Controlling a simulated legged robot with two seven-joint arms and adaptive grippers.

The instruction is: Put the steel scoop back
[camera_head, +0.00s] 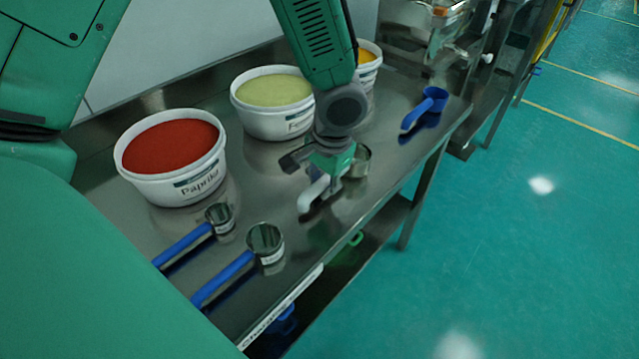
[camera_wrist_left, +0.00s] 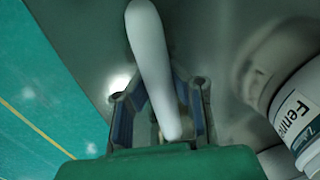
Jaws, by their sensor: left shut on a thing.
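My left gripper (camera_head: 316,180) is over the middle of the steel table, in front of the tub of pale green powder. It is shut on the pale handle (camera_head: 312,194) of the steel scoop. The scoop's round steel cup (camera_head: 361,161) shows just right of the gripper, partly hidden by it. In the left wrist view the pale handle (camera_wrist_left: 152,62) passes between the fingers of the gripper (camera_wrist_left: 160,108); the cup is not seen there. The scoop is at or just above the table top; I cannot tell whether it touches. My right gripper is not in view.
Tubs of red Paprika (camera_head: 170,157), pale green (camera_head: 274,102) and yellow powder (camera_head: 369,62) line the back. Two blue-handled scoops (camera_head: 187,242) (camera_head: 240,265) lie front left. A blue scoop (camera_head: 425,109) lies at right. Bare table (camera_head: 395,165) shows right of the gripper.

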